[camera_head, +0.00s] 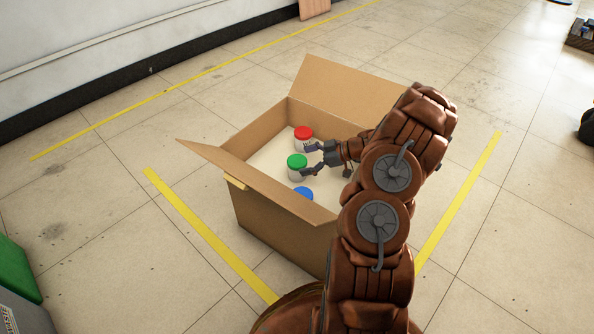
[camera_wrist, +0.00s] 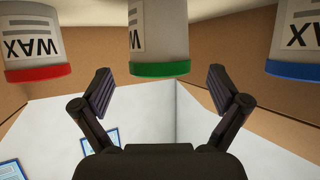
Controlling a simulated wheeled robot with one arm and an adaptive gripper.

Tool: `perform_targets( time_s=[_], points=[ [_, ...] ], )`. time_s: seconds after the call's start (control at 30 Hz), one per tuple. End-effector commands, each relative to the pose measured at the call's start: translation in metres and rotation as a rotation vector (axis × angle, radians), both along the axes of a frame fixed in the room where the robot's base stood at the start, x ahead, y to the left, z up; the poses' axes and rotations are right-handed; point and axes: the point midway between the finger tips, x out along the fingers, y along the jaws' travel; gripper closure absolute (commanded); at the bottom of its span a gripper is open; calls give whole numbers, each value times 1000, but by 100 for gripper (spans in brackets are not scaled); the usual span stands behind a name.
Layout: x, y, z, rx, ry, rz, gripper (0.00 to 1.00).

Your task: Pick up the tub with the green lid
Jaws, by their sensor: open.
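The tub with the green lid (camera_head: 297,166) stands inside an open cardboard box (camera_head: 265,212), between a red-lidded tub (camera_head: 303,137) and a blue-lidded tub (camera_head: 303,194). My gripper (camera_head: 312,158) reaches into the box from the right, its open fingers close to the green-lidded tub. In the wrist view the picture is upside down; the green-lidded tub (camera_wrist: 159,40) is centred ahead, with one finger of my gripper (camera_wrist: 160,88) toward each side. Bare space shows between the fingers and the tub. The blue-lidded tub's body is mostly hidden by the box wall in the head view.
The red-lidded tub (camera_wrist: 32,40) and blue-lidded tub (camera_wrist: 297,40) flank the green one in the wrist view. The box walls and raised flaps (camera_head: 350,95) surround the tubs. Yellow floor lines (camera_head: 205,235) run around the box. A green-and-grey container (camera_head: 15,275) is at lower left.

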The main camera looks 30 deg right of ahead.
Motion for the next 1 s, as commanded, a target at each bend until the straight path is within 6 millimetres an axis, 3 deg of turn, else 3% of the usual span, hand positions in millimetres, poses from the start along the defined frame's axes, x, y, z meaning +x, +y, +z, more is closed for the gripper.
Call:
perform_targets(
  time_s=[0.2, 0.53, 1.0],
  points=[
    [16, 17, -14, -2, 0, 2, 2],
    [20, 21, -14, 0, -2, 0, 2],
    [20, 21, -14, -1, -1, 0, 50]
  ],
)
